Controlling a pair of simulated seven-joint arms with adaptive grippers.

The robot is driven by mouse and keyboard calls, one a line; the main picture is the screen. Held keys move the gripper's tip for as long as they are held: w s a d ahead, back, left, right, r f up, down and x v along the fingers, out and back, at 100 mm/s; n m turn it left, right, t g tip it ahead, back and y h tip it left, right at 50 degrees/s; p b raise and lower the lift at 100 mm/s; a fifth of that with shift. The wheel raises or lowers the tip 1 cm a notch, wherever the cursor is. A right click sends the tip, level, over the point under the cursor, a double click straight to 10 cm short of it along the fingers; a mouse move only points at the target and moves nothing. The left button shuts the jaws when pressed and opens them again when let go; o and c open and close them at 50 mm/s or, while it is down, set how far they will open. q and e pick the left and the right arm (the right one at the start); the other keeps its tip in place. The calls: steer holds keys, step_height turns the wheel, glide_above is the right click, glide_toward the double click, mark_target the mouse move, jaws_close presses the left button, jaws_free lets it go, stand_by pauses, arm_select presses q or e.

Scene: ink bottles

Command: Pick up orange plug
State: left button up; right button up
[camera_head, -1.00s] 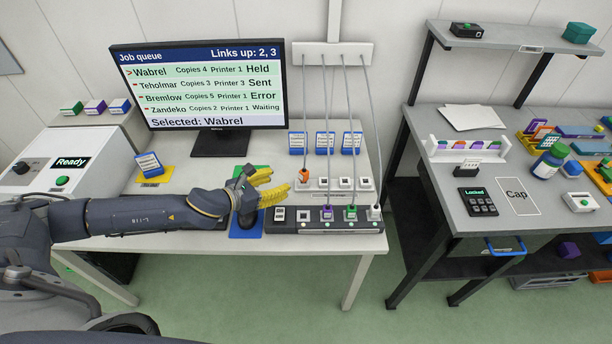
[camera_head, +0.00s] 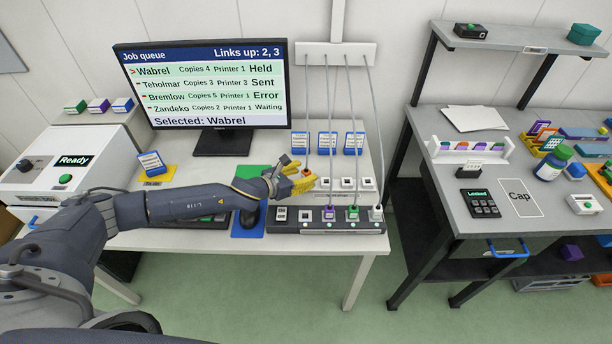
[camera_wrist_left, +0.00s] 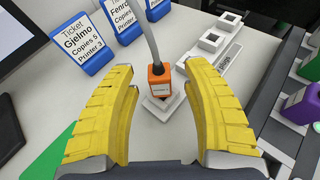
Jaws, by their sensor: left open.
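The orange plug (camera_wrist_left: 158,82) hangs on a grey cable and sits at a white socket block in the left wrist view. In the head view the orange plug (camera_head: 306,171) is largely covered by my left gripper (camera_head: 308,181). My left gripper, with yellow fingers, also shows in the left wrist view (camera_wrist_left: 157,85). It is open, with one finger on each side of the plug and a gap on both sides. My right gripper is not in view.
A dark switch box (camera_head: 310,228) with purple, green and white plugs stands in front of the white socket row (camera_head: 366,184). Blue ticket stands (camera_head: 326,143) are behind. Grey cables hang from a wall panel (camera_head: 337,54). A monitor (camera_head: 205,85) stands at the left.

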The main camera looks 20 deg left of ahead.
arm_select(q)
steer(key=shift+x, duration=1.1)
steer(key=shift+c, duration=0.6)
jaws_close()
